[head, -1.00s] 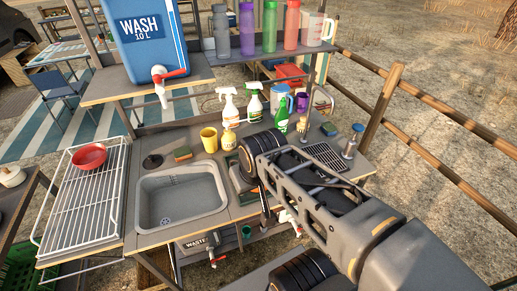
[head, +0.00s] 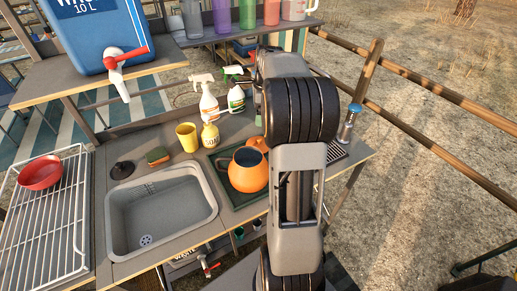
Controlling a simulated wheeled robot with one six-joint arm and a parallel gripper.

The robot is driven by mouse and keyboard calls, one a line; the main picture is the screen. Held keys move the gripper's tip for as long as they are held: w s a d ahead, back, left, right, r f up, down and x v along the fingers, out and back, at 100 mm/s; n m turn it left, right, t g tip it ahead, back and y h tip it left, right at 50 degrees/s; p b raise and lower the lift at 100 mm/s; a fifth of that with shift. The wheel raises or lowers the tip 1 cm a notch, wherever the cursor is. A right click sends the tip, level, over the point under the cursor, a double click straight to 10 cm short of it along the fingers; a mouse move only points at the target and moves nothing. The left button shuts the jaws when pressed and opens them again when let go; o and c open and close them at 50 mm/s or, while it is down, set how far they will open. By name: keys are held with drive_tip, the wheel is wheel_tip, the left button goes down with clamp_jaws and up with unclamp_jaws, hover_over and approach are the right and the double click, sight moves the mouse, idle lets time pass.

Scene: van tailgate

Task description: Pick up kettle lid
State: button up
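An orange kettle (head: 249,172) stands on a dark green tray (head: 232,194) to the right of the sink. A dark curved part shows at its upper left. Another orange piece (head: 257,142) shows just behind it, partly covered by my arm; I cannot tell whether it is the kettle lid. My arm rises through the right middle of the head view, just right of the kettle. My gripper is hidden behind the arm links, so its fingers and anything in them do not show.
A grey sink (head: 207,214) lies left of the tray. Behind stand a yellow cup (head: 187,137), a yellow bottle (head: 210,136) and white spray bottles (head: 208,102). A sponge (head: 158,156) and black plug (head: 123,169) lie behind the sink. A red bowl (head: 40,172) sits on the rack.

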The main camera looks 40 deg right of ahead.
sight(259, 138)
drive_tip(key=shift+m, duration=0.8)
drive_tip(key=f, duration=0.6)
drive_tip(key=w+d+f, duration=0.1)
drive_tip(key=f, duration=0.2)
drive_tip(key=shift+w+a+f, duration=0.15)
drive_tip(key=shift+a+f, duration=0.05)
drive_tip(key=shift+f, duration=1.3)
drive_tip(key=shift+w+a+f, duration=0.1)
drive_tip(key=shift+a+f, duration=0.05)
drive_tip(key=shift+f, duration=1.3)
